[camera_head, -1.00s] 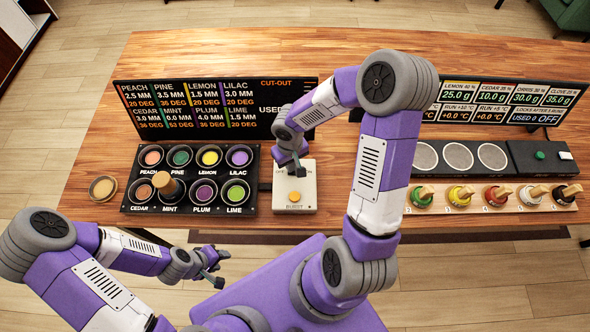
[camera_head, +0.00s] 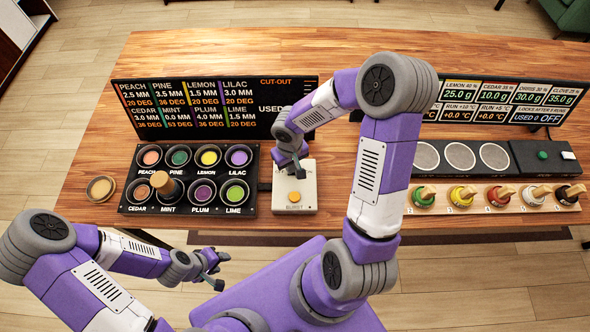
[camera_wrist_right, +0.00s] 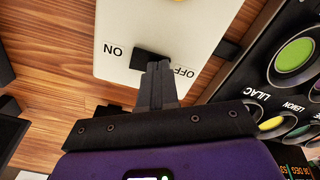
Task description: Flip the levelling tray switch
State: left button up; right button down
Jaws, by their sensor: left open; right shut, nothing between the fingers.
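The switch box (camera_head: 307,203), a pale panel with an orange button (camera_head: 294,197) at its near end, stands in the middle of the table. In the right wrist view its black switch (camera_wrist_right: 143,59) lies between the words ON and OFF. My right gripper (camera_wrist_right: 160,68) is shut and empty, its fingertips right at the switch and partly covering it. I cannot tell whether they touch it or which way it is set. My left gripper (camera_head: 221,270) is open and empty, in front of the table's near edge.
A black tray (camera_head: 126,208) of several coloured cups stands left of the box, with a wooden-topped piece in it. A small round dish (camera_head: 101,188) lies further left. Dark display boards (camera_head: 215,108) stand behind. A row of knobs (camera_head: 461,196) is at right.

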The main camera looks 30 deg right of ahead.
jog(key=shift+r, duration=0.1)
notch_tip(320, 180, up, 7)
jog(key=p, duration=0.5)
jog(key=shift+f, duration=0.2)
dwell(0.5)
